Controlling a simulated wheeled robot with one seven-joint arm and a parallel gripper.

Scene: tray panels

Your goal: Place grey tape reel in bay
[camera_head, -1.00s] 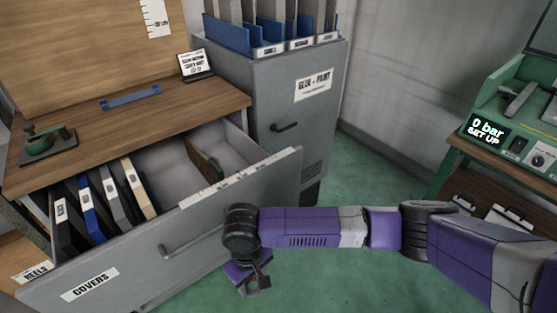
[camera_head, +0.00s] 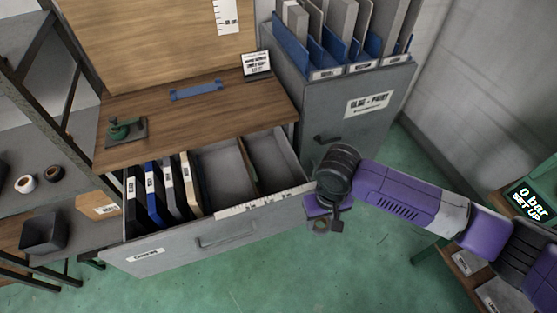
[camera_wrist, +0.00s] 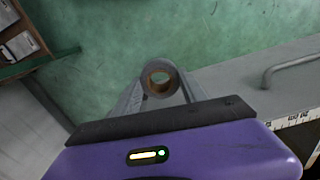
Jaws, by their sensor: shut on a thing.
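My gripper (camera_wrist: 160,95) is shut on a grey tape reel (camera_wrist: 150,74), a ring with a brown inner face, held between the fingertips in the wrist view. In the head view my gripper (camera_head: 322,222) hangs just outside the right front corner of the open drawer (camera_head: 165,256), above the green floor. The reel is small and dark there. The drawer has several upright binders (camera_head: 152,195) at its left and two empty-looking bays at its right, a middle bay (camera_head: 222,172) and a right bay (camera_head: 272,158), parted by a divider. The front panel hides part of their floors.
A wooden worktop (camera_head: 200,125) with a green tool (camera_head: 124,130) lies above the drawer. A grey cabinet (camera_head: 365,140) stands behind my gripper. Left shelves hold a white reel (camera_head: 25,184), a brown reel (camera_head: 53,174) and a dark bin (camera_head: 45,232). Floor before the drawer is clear.

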